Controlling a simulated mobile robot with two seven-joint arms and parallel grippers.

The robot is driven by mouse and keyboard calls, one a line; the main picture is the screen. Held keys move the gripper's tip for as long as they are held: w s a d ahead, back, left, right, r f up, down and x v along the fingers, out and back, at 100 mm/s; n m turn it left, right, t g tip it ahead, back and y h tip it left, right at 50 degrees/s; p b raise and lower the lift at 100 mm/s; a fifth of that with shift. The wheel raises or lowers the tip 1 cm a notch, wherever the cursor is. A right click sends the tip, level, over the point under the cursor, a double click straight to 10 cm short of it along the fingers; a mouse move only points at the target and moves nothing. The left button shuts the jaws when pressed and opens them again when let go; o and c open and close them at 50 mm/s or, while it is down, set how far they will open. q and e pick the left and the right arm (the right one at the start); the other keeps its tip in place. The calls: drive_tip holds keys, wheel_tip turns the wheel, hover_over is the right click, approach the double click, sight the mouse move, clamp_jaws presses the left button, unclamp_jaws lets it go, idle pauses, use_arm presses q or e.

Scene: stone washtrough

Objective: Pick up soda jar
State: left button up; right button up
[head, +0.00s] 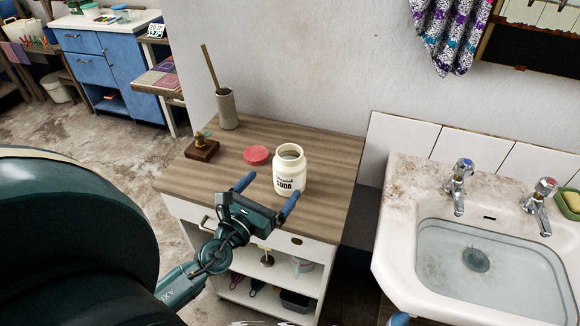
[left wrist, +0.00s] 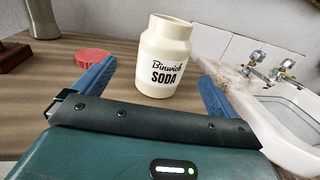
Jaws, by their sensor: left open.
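The soda jar (head: 290,170) is a cream, open-topped jar with dark "SODA" lettering. It stands upright on the wooden cabinet top, and it also shows in the left wrist view (left wrist: 166,58). A red round lid (head: 256,155) lies flat on the top to the left of the jar. My left gripper (head: 268,190) is open and empty, in front of the jar, with its blue fingers pointing toward it. In the left wrist view the jar stands ahead, between the lines of the two fingers (left wrist: 155,85).
The cabinet top (head: 325,150) also holds a tall vase (head: 227,110) with a wooden stick and a small dark wooden block (head: 202,149) with a figure on it. A white sink (head: 400,235) with two taps stands to the right. A wall rises behind.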

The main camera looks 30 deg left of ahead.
sight(290, 168)
use_arm(q)
drive_tip(key=w+p, duration=0.1)
drive_tip(key=w, duration=0.7)
drive_tip(key=shift+w+d+f, duration=0.1)
drive_tip(key=shift+w, duration=0.05)
drive_tip(key=shift+c, duration=0.5)
drive_tip(key=c, duration=1.2)
drive_tip(key=shift+c, duration=0.5)
